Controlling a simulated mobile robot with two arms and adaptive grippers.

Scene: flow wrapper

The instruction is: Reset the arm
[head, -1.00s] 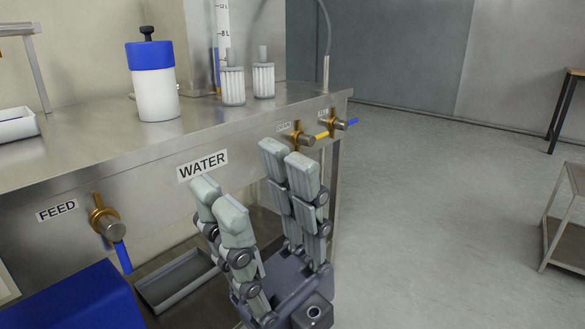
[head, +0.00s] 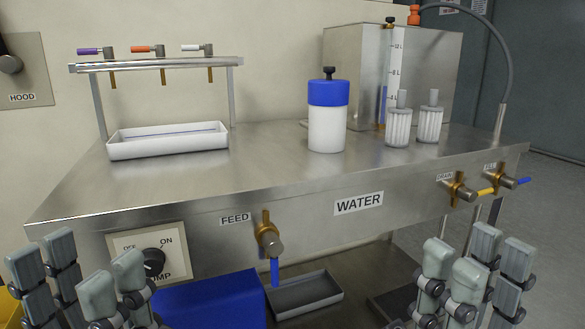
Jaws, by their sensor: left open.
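My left gripper (head: 82,268) is at the bottom left of the head view, its grey padded fingers pointing up and spread apart, with nothing between them. It shows in front of the pump panel's left side. My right gripper (head: 468,262) is at the bottom right, fingers also up and apart, empty, below the drain valve (head: 458,188) and fill valve (head: 503,178). Both grippers appear clear of the steel bench (head: 270,180). The lower parts of both are cut off by the picture's edge.
The feed valve (head: 267,236) has its blue handle pointing down over a grey tray (head: 305,294). A blue box (head: 210,302) sits beneath the bench. A blue-lidded white container (head: 327,125), two ribbed cartridges (head: 398,127) and a white tray (head: 168,148) stand on top.

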